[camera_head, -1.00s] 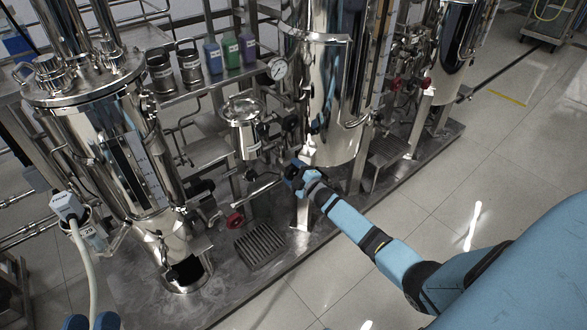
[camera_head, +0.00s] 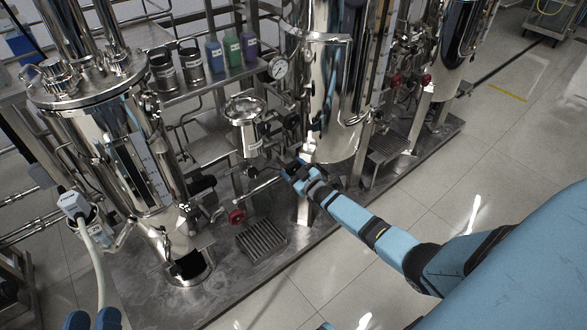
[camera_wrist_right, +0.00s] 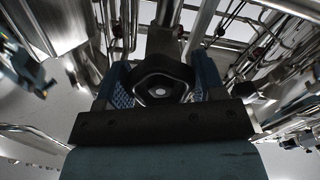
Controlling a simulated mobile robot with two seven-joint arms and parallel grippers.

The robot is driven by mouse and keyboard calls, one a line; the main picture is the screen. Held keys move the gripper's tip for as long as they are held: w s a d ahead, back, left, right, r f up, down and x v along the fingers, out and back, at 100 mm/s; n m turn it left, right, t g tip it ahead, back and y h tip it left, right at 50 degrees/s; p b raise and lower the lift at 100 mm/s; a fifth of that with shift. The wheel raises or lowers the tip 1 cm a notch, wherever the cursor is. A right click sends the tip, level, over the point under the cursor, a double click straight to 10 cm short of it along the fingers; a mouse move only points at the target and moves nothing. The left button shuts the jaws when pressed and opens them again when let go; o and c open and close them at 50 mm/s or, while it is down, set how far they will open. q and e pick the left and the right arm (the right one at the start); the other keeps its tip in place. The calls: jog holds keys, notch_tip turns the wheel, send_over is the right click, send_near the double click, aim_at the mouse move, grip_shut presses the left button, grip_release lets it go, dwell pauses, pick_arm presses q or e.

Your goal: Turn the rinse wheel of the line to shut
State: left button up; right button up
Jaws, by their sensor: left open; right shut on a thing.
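A black lobed handwheel (camera_wrist_right: 160,82) sits between the blue fingers of my right gripper (camera_wrist_right: 162,88) in the right wrist view. The fingers are shut on its sides. No label shows on it, so I cannot tell its line from these frames. In the head view my right gripper (camera_head: 293,170) reaches in below the steel vessel and hides most of the wheel.
A red wheel (camera_head: 236,216) sits low on the skid, left of my right gripper. A floor grate (camera_head: 261,238) lies below it. A tall steel vessel (camera_head: 335,90) stands close behind the gripper. A pressure gauge (camera_head: 278,67) and several bottles are above.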

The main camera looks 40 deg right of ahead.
pick_arm(q)
jog(key=shift+w+f, duration=0.1)
pick_arm(e)
jog(key=shift+r, duration=0.1)
dwell(0.3)
jog(key=o, duration=0.9)
pick_arm(q)
jog(key=shift+r, duration=0.3)
pick_arm(e)
jog(key=shift+s, duration=0.1)
jog(key=shift+s+p, duration=0.3)
jog(key=shift+s, duration=0.05)
pick_arm(q)
jog(key=a+f+g+y+p, duration=0.3)
jog(key=f, duration=0.5)
jog(key=shift+s+g+p, duration=0.3)
jog(key=shift+s+p, duration=0.1)
pick_arm(e)
jog(key=s, duration=0.8)
jog(key=s+d, duration=0.1)
jog(key=s, duration=0.3)
jog(key=shift+s, duration=0.4)
